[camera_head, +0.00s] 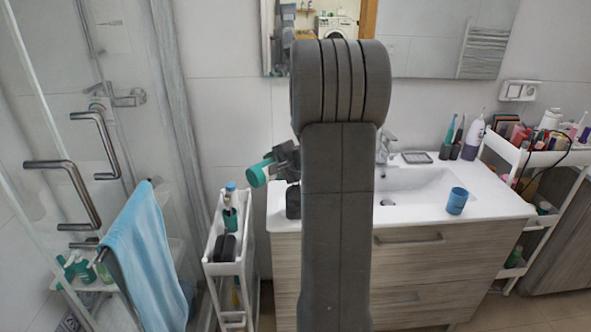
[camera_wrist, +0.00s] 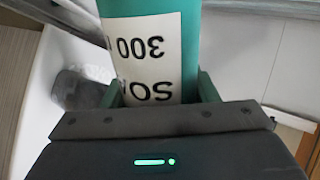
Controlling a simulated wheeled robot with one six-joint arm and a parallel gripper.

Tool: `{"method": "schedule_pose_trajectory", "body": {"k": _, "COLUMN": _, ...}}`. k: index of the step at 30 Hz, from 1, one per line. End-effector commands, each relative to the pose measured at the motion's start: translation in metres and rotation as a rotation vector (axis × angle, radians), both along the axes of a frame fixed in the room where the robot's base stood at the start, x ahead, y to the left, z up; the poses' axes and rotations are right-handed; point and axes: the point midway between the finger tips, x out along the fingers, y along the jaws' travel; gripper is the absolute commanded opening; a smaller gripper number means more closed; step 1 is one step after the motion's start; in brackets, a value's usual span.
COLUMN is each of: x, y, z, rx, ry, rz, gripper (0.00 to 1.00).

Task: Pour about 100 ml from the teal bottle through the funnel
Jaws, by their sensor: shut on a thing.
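My gripper (camera_head: 277,164) is shut on the teal bottle (camera_head: 257,174), held in the air above the left end of the washbasin counter. In the head view the bottle's teal end points left and slightly down, so it looks strongly tilted; my arm hides part of the scene behind. In the wrist view the teal bottle (camera_wrist: 195,40) sits between the fingers (camera_wrist: 162,92), with a white label showing upside-down numbers, including 300. Below and left of it, a small blue-topped item (camera_head: 231,187) stands on the cart; I cannot tell whether it is the funnel. No liquid stream is visible.
The narrow white cart (camera_head: 212,268) stands left of the vanity, with a dark item (camera_head: 225,247) on it. A dark cup (camera_head: 293,202) is on the counter's left end. A blue cup (camera_head: 457,200) stands right of the basin. A blue towel (camera_head: 150,250) hangs at left.

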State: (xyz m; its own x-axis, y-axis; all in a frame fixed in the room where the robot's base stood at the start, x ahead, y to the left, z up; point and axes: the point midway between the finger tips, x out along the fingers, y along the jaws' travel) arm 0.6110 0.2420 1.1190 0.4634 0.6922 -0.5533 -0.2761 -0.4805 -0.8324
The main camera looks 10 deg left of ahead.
Motion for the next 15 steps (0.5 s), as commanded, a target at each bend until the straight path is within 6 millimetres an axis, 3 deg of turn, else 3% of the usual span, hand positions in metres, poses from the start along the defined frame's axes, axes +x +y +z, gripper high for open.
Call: {"method": "schedule_pose_trajectory", "body": {"k": 15, "x": 0.0047, "y": 0.0035, "z": 0.0010, "rx": 0.011, "ry": 0.016, "rz": -0.002, "gripper": 0.21}}
